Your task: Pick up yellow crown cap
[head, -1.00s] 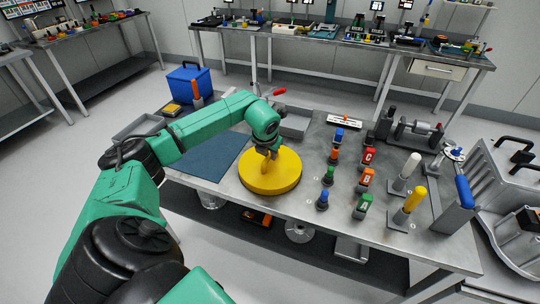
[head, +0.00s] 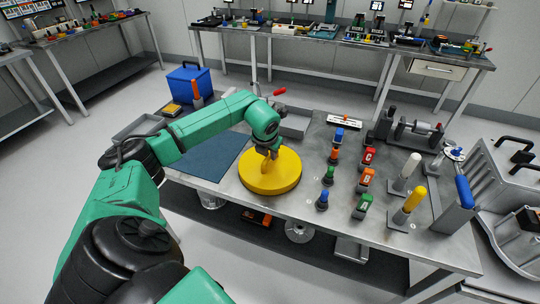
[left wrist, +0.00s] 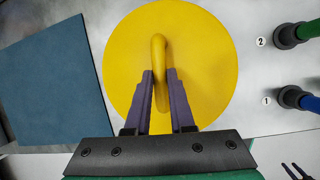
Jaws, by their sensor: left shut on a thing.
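The yellow crown cap (head: 272,179) is a wide round disc with a raised handle on top, lying on the metal workbench in the head view. In the left wrist view the cap (left wrist: 122,62) fills the middle, its curved handle (left wrist: 158,48) standing up toward the camera. My left gripper (left wrist: 160,88) has its two purple-grey fingers on either side of that handle and is shut on it. In the head view the left gripper (head: 268,153) is over the cap's middle, partly hidden by the arm. My right gripper is not in view.
A blue mat (head: 215,160) lies left of the cap. To the right stand several coloured plugs and lettered blocks (head: 367,177), then white-topped (head: 408,172) and yellow-topped (head: 412,200) handles. A grey tray (head: 293,124) sits behind. The workbench front edge (head: 330,230) is close to the cap.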

